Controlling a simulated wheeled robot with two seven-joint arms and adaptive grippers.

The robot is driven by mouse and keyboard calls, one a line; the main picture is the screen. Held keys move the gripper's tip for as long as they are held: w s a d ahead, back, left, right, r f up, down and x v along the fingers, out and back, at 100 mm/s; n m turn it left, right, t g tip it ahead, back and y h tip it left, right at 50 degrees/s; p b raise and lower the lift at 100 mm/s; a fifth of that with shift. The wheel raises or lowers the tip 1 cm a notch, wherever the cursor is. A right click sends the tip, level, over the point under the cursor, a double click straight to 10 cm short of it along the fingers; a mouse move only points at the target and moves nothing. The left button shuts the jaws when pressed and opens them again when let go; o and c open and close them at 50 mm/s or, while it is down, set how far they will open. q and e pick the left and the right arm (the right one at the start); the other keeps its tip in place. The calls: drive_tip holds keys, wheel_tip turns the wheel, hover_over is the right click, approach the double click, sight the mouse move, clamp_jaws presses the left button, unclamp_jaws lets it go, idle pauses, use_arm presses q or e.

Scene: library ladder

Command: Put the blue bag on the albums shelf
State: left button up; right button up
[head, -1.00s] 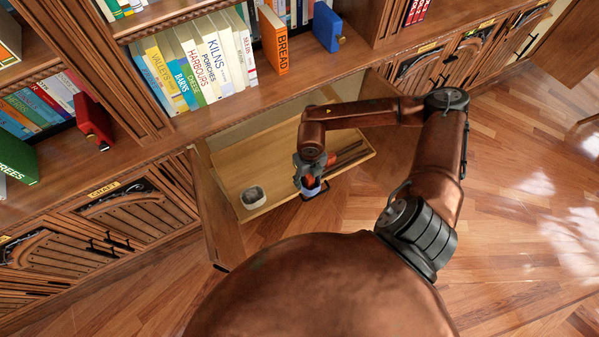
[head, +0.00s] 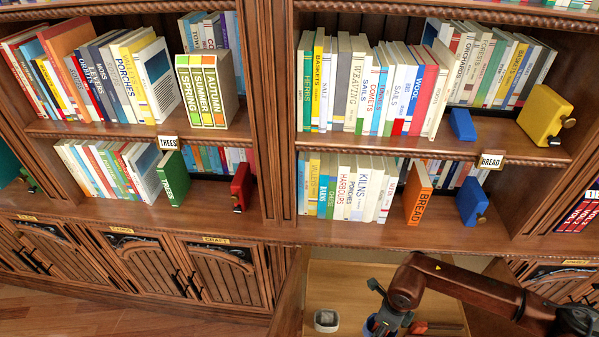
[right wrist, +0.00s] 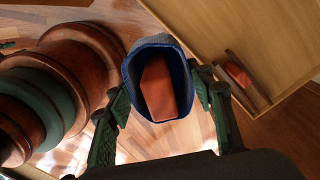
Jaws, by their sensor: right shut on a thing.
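My right gripper (head: 382,318) is low in the head view, in front of the open lower cabinet. In the right wrist view its green fingers (right wrist: 160,88) are shut on the blue bag (right wrist: 130,76), one on each side. The bag's open mouth faces the camera, and a red-brown block (right wrist: 160,90) sits inside it. Only a small blue part of the bag (head: 371,326) shows in the head view. I see no label reading albums on the shelves. My left gripper is out of view.
The open cabinet has a pulled-out wooden tray (head: 352,285) with a grey bowl (head: 326,320). A cabinet door (head: 290,297) stands open to the left.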

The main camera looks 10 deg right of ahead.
drive_tip(key=a+r+n+p, duration=0.1)
drive_tip(key=r+n, duration=0.2)
drive_tip(key=n, duration=0.1)
drive_tip(key=w+a+r+n, duration=0.1)
drive_tip(key=a+r+n, duration=0.1)
drive_tip(key=r+n, duration=0.1)
drive_tip(key=a+r+n+p, duration=0.1)
drive_tip(key=r+n, duration=0.2)
drive_tip(key=n, duration=0.3)
drive_tip(key=shift+w+a+r+p, duration=0.1)
drive_tip(key=shift+w+a+p, duration=0.2)
drive_tip(key=shift+a, duration=0.1)
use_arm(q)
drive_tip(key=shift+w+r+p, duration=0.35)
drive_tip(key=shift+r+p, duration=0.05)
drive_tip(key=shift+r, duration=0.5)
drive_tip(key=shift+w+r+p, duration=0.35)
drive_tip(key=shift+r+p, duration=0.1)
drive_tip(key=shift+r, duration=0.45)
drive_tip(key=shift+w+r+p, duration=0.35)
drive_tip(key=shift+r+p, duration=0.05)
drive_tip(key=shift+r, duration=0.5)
use_arm(e)
drive_tip(key=a+r+n, duration=0.3)
drive_tip(key=r+n, duration=0.5)
drive_tip(key=n, duration=0.6)
drive_tip(key=shift+a+r, duration=0.4)
